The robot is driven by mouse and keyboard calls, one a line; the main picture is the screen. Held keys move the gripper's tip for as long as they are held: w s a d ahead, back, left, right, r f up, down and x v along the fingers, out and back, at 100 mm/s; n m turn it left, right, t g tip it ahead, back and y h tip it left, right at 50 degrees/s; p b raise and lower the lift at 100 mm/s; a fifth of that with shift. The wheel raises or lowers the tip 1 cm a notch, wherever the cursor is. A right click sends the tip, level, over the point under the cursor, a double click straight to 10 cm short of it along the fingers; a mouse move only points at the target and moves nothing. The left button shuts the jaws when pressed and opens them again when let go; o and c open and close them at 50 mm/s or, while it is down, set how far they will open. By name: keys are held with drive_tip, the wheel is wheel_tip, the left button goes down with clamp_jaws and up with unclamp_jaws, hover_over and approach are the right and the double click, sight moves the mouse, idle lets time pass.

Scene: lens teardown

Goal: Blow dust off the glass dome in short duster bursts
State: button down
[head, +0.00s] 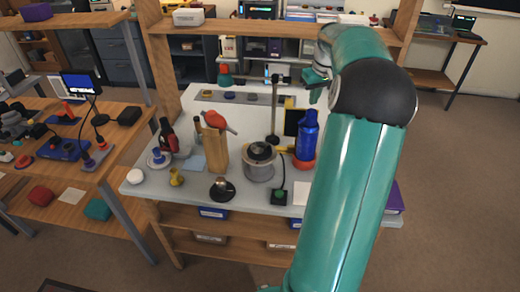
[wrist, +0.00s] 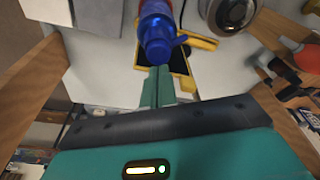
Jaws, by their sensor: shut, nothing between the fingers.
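A blue bottle-shaped can (head: 306,137), likely the duster, stands upright in a red round holder (head: 304,164) at the right of the grey workbench. Its blue top (wrist: 157,36) also shows in the wrist view, just beyond my fingertips. My gripper (wrist: 158,72) is shut and empty. In the head view it is partly hidden by my arm, above and behind the can. A small black round dish with a shiny centre (head: 222,189) lies at the bench's front; it may be the glass dome, but I cannot tell. Dust is too small to see.
A silver cylinder with a black top (head: 259,163) stands left of the can. A wooden block (head: 214,150) with a red bulb, a black stand post (head: 274,108) and a yellow-edged black panel (head: 291,119) are close by. A wooden shelf (head: 250,29) spans the back.

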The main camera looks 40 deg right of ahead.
sight(311, 110)
drive_tip(key=shift+f, duration=0.1)
drive_tip(key=shift+s+x, duration=0.15)
drive_tip(key=shift+x, duration=0.55)
drive_tip(key=shift+s+x, duration=0.1)
drive_tip(key=shift+x, duration=0.6)
drive_tip(key=shift+a+f, duration=0.1)
drive_tip(key=shift+a, duration=0.05)
idle(0.4)
drive_tip(key=shift+w+v, duration=0.15)
drive_tip(key=shift+v, duration=0.6)
drive_tip(key=shift+w+v, duration=0.15)
drive_tip(key=shift+v, duration=0.65)
idle(2.1)
drive_tip(key=v, duration=0.3)
drive_tip(key=w+v, duration=0.1)
drive_tip(key=v, duration=0.1)
drive_tip(key=shift+d, duration=0.35)
